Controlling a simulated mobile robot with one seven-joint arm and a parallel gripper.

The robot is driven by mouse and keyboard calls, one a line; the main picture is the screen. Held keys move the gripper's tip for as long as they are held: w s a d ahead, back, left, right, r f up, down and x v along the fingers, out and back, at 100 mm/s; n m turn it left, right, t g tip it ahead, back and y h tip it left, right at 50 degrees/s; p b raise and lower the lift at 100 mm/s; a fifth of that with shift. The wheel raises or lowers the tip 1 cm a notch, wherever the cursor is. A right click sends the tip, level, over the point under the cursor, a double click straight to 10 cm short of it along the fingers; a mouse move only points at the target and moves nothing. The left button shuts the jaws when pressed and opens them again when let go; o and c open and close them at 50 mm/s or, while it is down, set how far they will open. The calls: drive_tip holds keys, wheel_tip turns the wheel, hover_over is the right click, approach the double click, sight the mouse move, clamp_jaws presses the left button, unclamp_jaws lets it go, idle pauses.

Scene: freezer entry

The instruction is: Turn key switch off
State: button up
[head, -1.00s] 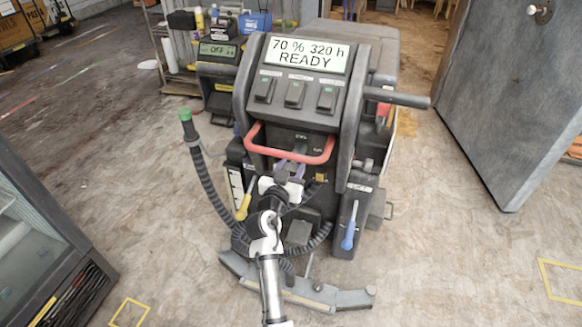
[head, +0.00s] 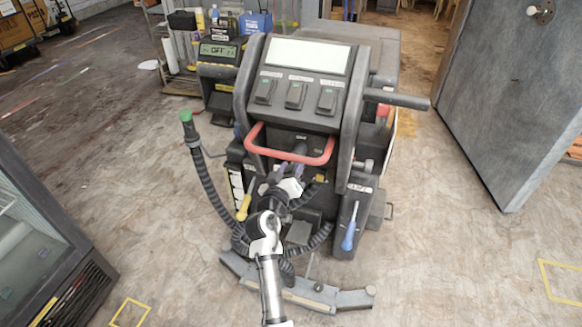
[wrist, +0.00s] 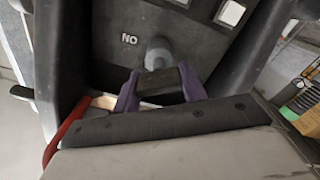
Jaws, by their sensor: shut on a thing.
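The floor machine's key switch shows in the wrist view as a grey round barrel (wrist: 158,54) with a dark key head (wrist: 160,84) in front of it. My gripper (wrist: 161,88) has its two purple fingers on either side of the key head and is shut on it. In the head view my gripper (head: 289,171) is at the panel below the red handle (head: 290,156), and the key is mostly hidden there. A label beside the barrel reads "NO" in the wrist view, possibly "ON" upside down. The machine's display (head: 308,55) is blank.
Three rocker switches (head: 296,94) sit under the display. A black hose (head: 205,180) stands at left, and yellow (head: 244,206) and blue (head: 349,236) levers flank my arm. A grey door (head: 515,110) stands at right. Open floor lies around the machine.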

drive_tip(key=n+p, duration=0.2)
drive_tip(key=n, duration=0.4)
drive_tip(key=shift+a+n, duration=0.1)
drive_tip(key=shift+n, duration=0.2)
drive_tip(key=n+p, duration=0.1)
drive_tip(key=n, duration=0.1)
drive_tip(key=n+p, duration=0.1)
drive_tip(key=n, duration=0.1)
drive_tip(key=shift+f+n, duration=0.2)
drive_tip(key=shift+n, duration=0.2)
drive_tip(key=o, duration=1)
drive_tip(key=b+v, duration=0.3)
drive_tip(key=v, duration=1)
drive_tip(key=shift+s+a+r, duration=0.1)
drive_tip(key=shift+s+a, duration=0.05)
drive_tip(key=shift+s, duration=0.2)
